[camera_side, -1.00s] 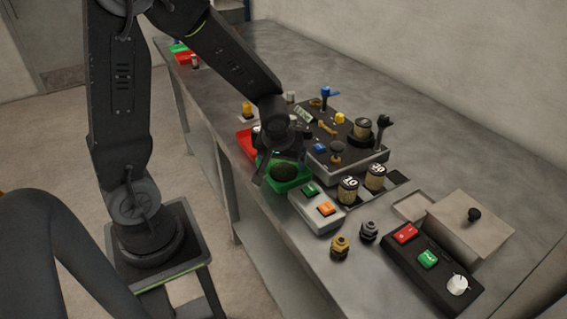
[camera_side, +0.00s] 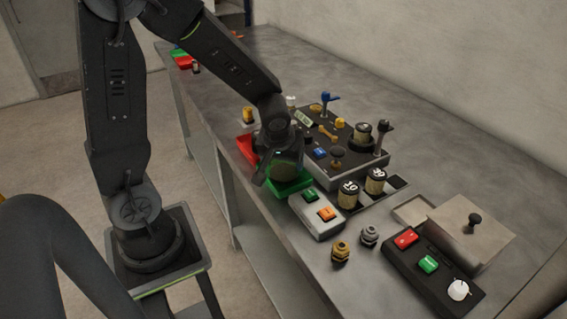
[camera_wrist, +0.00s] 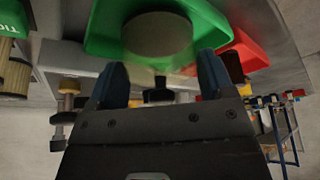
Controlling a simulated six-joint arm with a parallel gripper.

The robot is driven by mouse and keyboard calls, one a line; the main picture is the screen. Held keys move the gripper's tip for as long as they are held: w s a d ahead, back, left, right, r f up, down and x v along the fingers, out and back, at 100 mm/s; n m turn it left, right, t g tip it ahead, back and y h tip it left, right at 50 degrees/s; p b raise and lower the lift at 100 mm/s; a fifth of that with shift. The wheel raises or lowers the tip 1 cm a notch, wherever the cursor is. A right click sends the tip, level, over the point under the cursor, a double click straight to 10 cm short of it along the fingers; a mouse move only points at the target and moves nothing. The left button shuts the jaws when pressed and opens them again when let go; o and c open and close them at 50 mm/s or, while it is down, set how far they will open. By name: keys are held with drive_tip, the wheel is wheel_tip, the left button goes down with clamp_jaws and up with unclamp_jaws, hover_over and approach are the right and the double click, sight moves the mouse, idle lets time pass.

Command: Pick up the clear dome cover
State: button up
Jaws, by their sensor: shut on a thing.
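My gripper (camera_side: 279,150) is over the green tray (camera_side: 290,187) near the bench's front edge, pointing down. A rounded, olive-grey, see-through-looking thing, which I take for the clear dome cover (camera_side: 288,166), is right under it. In the wrist view my gripper's two dark blue fingers (camera_wrist: 162,72) stand either side of the round cover (camera_wrist: 158,36), which shows against the green tray (camera_wrist: 105,30). My gripper is shut on this cover. The exact contact is hard to see, and it is unclear whether the cover is clear of the tray floor.
A red tray (camera_side: 247,149) adjoins the green one. A control panel (camera_side: 345,170) with knobs and levers stands close on the right. A grey two-button box (camera_side: 318,214) and labelled cylinders (camera_side: 349,195) are in front. A lidded metal box (camera_side: 470,228) and black switch box (camera_side: 432,265) stand farther right.

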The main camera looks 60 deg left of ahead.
wheel_tip(320, 180, up, 3)
drive_tip(key=shift+r, duration=0.1)
drive_tip(key=s+a+r, duration=0.6)
drive_tip(key=s+a, duration=0.1)
drive_tip(key=a, duration=0.1)
wheel_tip(320, 180, up, 3)
drive_tip(key=m+h, duration=0.7)
drive_tip(key=m, duration=1.3)
hover_over(365, 127)
drive_tip(key=a, duration=0.1)
drive_tip(key=shift+s+g, duration=0.4)
drive_tip(key=shift+w+d+f+m, duration=0.15)
drive_tip(key=shift+w+d+m, duration=0.1)
drive_tip(key=shift+m, duration=0.25)
drive_tip(key=shift+f, duration=3.15)
drive_tip(key=shift+f, duration=0.15)
